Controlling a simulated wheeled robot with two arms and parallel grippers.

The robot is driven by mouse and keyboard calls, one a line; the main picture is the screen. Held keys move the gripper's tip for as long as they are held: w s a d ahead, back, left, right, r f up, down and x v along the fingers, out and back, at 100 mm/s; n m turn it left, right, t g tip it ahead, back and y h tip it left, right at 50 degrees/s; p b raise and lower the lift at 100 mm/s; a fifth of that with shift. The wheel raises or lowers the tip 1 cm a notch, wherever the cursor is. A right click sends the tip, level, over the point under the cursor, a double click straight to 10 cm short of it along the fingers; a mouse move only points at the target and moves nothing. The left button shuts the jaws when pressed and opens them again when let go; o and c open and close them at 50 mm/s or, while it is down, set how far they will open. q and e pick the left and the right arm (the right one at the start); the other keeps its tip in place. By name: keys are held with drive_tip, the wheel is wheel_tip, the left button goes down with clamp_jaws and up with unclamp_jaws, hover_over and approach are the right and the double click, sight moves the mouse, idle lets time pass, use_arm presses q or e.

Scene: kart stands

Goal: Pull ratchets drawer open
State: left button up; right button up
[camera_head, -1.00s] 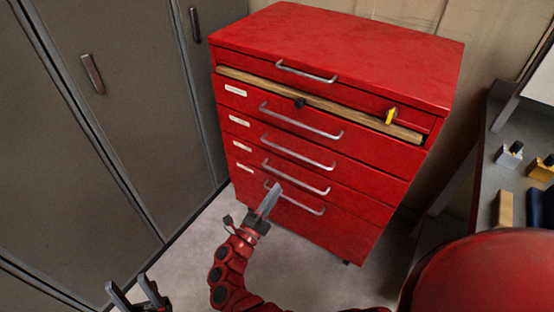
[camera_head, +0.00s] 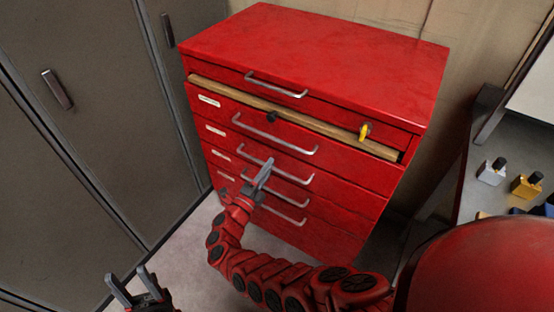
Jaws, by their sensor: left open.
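A red tool cabinet (camera_head: 330,40) stands ahead with several drawers stacked one above another, each with a metal bar handle. Small white labels are on the left of some fronts, too small to read, so I cannot tell which drawer is the ratchets one. My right gripper (camera_head: 264,170) is in front of the middle drawers, near the handle (camera_head: 262,158) third from the top; I cannot tell whether they touch. Its fingers are seen edge-on. My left gripper (camera_head: 136,288) is open and empty at the bottom left, away from the cabinet.
Grey lockers (camera_head: 75,140) stand left. A grey bench (camera_head: 485,200) with small bottles is at the right. Some floor (camera_head: 185,255) is clear.

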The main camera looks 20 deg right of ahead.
drive_tip(key=shift+w+d, duration=0.3)
drive_tip(key=shift+d, duration=0.1)
drive_tip(key=shift+r, duration=0.1)
clamp_jaws()
idle(1.2)
